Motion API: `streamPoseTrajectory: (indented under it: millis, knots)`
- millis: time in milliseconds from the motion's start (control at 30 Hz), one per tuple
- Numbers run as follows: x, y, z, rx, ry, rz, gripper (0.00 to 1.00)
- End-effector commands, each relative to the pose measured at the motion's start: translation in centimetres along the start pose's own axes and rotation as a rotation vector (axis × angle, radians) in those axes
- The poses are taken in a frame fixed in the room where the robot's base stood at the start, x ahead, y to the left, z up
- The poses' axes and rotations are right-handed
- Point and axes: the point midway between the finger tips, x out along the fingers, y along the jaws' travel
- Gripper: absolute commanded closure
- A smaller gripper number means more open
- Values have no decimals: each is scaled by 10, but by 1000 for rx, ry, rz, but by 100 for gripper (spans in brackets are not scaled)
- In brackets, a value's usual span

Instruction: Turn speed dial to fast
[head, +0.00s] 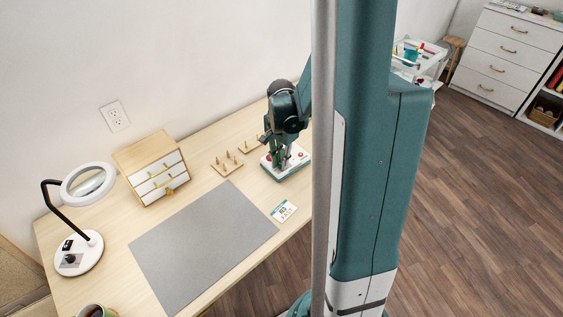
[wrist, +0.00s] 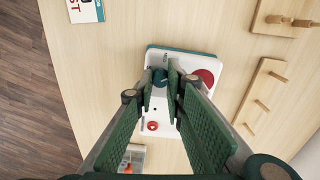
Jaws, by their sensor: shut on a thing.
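The sewing control box (wrist: 180,55) has a white top and teal base. It stands on the desk and also shows in the head view (head: 297,160). My gripper (wrist: 161,76) points down at it, one finger on each side of a dark teal knob (wrist: 160,77), and is shut on this dial. The fingers hide part of the dial, and I cannot read its pointer or setting. In the head view my gripper (head: 278,162) covers part of the box. A card (head: 284,211) lettered SET FAST lies on the desk.
Wooden peg racks (head: 227,164) stand left of the box. A grey mat (head: 200,240), small drawer unit (head: 150,165) and lamp (head: 85,245) are farther left.

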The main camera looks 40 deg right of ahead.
Motion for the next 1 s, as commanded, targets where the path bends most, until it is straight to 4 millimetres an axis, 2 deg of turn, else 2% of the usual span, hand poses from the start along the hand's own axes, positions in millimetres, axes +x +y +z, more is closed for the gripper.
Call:
streamPoseTrajectory:
  millis: [300,500,1000]
  knots:
    - [0,0,0,281,1,0,99]
    - [0,0,0,404,1,0,99]
    - [0,0,0,488,0,0,99]
